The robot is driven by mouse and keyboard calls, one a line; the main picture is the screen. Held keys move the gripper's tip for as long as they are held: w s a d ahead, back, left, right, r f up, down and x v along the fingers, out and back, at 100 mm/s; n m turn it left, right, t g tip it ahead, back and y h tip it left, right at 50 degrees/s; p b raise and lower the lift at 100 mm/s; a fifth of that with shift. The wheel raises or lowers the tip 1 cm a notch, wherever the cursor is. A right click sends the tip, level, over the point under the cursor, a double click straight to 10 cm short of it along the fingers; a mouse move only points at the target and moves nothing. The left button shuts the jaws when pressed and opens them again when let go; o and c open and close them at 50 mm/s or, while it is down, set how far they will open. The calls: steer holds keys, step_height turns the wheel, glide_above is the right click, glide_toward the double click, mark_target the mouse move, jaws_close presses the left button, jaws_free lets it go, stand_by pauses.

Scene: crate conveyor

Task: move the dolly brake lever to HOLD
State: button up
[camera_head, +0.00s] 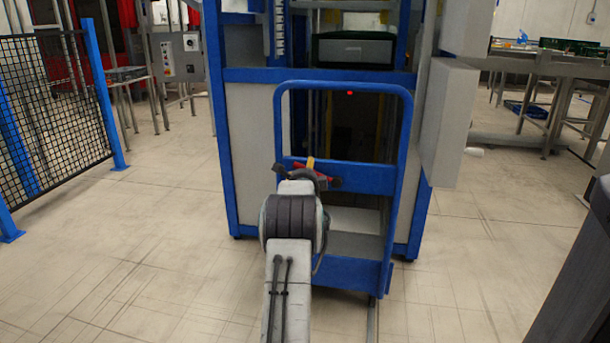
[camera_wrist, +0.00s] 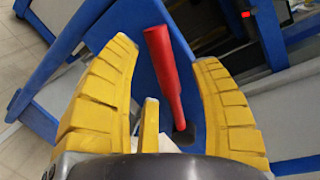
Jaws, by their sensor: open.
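The dolly's blue frame (camera_head: 398,180) stands in front of the tall blue and grey machine in the head view. The red brake lever (camera_head: 299,166) shows only in part at the dolly's crossbar, mostly hidden by my arm. In the wrist view the lever (camera_wrist: 164,65) is a red handle with a thicker end, tilted up and left from a dark slot in a blue plate (camera_wrist: 133,75). My gripper (camera_wrist: 165,50) is open, its yellow fingers on either side of the lever. No HOLD marking is legible.
A black mesh fence (camera_head: 48,110) with blue posts stands at the left. A grey box (camera_head: 452,120) juts from the machine's right side. Metal tables (camera_head: 545,65) stand at the back right. The floor (camera_head: 130,240) at the left is clear.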

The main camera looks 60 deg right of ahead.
steer(key=shift+w+d+f, duration=0.1)
steer(key=shift+w+d, duration=0.1)
steer(key=shift+d, duration=0.3)
steer(key=shift+o, duration=0.2)
jaws_close()
stand_by(0.4)
